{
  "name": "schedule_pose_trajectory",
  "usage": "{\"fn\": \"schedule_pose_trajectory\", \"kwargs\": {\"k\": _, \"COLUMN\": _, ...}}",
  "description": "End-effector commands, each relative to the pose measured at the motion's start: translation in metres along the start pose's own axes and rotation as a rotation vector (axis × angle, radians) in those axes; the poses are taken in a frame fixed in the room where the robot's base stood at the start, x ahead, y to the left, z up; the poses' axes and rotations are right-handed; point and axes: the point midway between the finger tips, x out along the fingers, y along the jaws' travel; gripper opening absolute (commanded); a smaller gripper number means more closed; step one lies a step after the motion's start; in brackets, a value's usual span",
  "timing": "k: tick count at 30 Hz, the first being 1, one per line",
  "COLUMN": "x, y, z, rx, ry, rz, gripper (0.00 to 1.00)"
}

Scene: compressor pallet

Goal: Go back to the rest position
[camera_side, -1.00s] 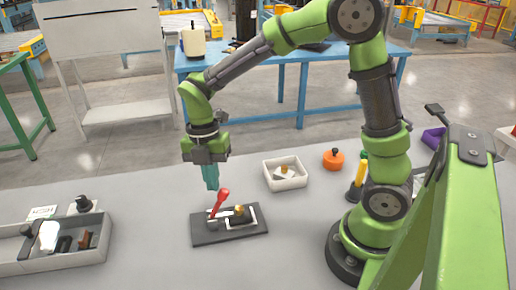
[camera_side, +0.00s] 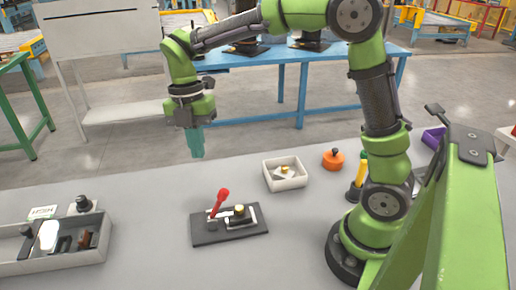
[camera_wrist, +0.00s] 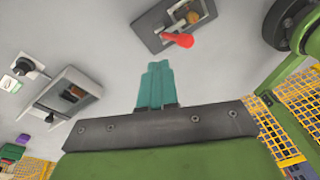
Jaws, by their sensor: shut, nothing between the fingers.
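My gripper (camera_side: 196,148) has teal fingers that are closed together with nothing between them. It hangs above the grey table, pointing down, up and to the left of the dark fixture plate. In the wrist view the teal fingers (camera_wrist: 155,85) also show pressed together. The dark plate (camera_side: 209,237) lies on the table with a red-knobbed lever (camera_side: 221,198) tilted up from it and a small brass-coloured part on it. The plate shows at the top of the wrist view (camera_wrist: 150,27) with the red knob (camera_wrist: 181,40). The gripper is clear of both.
A grey bin (camera_side: 60,264) with several parts stands at the left. A white tray (camera_side: 285,183) with a small part, an orange round object (camera_side: 333,160) and a yellow-and-green handled tool (camera_side: 360,175) are to the right. A blue bench (camera_side: 290,123) stands behind.

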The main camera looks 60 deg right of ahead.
Motion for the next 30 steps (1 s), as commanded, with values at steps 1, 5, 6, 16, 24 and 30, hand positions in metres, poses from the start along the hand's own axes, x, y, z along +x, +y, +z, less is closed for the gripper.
{"fn": "schedule_pose_trajectory", "kwargs": {"k": 1, "x": -0.010, "y": -0.001, "z": 0.001, "rx": 0.002, "ry": 0.000, "rz": 0.004, "gripper": 0.00}}
{"fn": "schedule_pose_trajectory", "kwargs": {"k": 5, "x": -0.028, "y": -0.003, "z": 0.002, "rx": 0.001, "ry": 0.000, "rz": 0.002, "gripper": 0.00}}
{"fn": "schedule_pose_trajectory", "kwargs": {"k": 6, "x": -0.032, "y": -0.004, "z": 0.002, "rx": 0.000, "ry": 0.000, "rz": 0.001, "gripper": 0.00}}
{"fn": "schedule_pose_trajectory", "kwargs": {"k": 16, "x": -0.029, "y": -0.002, "z": 0.006, "rx": 0.305, "ry": -0.011, "rz": 0.030, "gripper": 0.00}}
{"fn": "schedule_pose_trajectory", "kwargs": {"k": 24, "x": -0.022, "y": -0.033, "z": 0.005, "rx": 1.024, "ry": 0.032, "rz": 0.195, "gripper": 0.00}}
{"fn": "schedule_pose_trajectory", "kwargs": {"k": 30, "x": -0.025, "y": -0.074, "z": 0.000, "rx": 1.578, "ry": 0.195, "rz": 0.367, "gripper": 0.00}}
